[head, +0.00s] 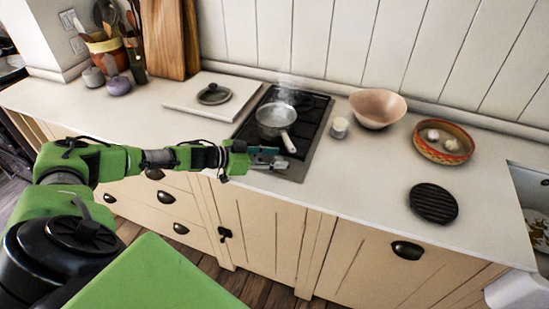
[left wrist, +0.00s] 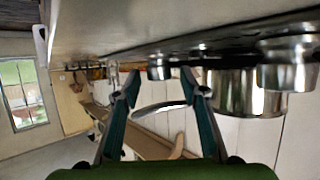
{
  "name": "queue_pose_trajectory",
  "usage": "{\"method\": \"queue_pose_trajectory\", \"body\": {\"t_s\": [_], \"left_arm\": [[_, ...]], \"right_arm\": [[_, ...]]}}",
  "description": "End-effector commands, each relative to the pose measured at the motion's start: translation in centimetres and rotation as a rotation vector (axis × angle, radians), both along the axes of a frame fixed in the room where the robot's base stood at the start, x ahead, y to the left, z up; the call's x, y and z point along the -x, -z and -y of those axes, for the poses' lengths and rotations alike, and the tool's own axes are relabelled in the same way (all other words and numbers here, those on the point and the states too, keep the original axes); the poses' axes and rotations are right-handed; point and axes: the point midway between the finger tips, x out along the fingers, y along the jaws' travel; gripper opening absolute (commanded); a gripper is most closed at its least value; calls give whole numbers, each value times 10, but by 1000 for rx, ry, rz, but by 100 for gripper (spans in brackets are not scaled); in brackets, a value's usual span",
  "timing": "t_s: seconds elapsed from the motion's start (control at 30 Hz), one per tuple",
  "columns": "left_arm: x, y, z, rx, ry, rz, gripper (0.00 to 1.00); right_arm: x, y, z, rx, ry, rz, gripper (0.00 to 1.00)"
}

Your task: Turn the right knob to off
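The cooktop (head: 307,165) is set in the counter, with a metal pan (head: 276,120) on it. My left gripper (head: 275,159) is low over its front strip, pointing right. A small pale knob-like part shows at the fingertips in the head view; its setting cannot be made out. In the upside-down left wrist view, the gripper (left wrist: 160,92) has its two fingers apart. A small metal cylinder (left wrist: 158,73) shows in line with the gap, beyond or between the tips; contact cannot be told. Larger shiny cylinders (left wrist: 245,92) are at the right. My right gripper is out of view.
A white board with a dark lid (head: 213,94) lies left of the cooktop. A small jar (head: 339,127), a pinkish bowl (head: 378,107), a bowl with garlic-like bulbs (head: 442,142) and a black round trivet (head: 433,203) are at the right. Faint steam rises above the pan.

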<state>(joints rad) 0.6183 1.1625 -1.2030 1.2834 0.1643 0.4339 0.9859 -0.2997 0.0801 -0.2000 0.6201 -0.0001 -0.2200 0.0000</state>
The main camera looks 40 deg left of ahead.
Motion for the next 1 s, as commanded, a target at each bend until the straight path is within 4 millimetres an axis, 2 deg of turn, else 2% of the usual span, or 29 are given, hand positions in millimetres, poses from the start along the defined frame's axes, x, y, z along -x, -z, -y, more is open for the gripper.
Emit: {"method": "queue_pose_trajectory", "body": {"t_s": [0.23,0.37,0.7,1.0], "left_arm": [[1,0,0,0,0,-1,38],[9,-3,-6,0,-2,-2,38],[62,-27,-38,-3,0,-6,38],[91,-43,-56,-1,1,-2,38]], "right_arm": [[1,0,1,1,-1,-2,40],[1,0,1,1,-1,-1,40],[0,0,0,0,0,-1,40],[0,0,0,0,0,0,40]]}}
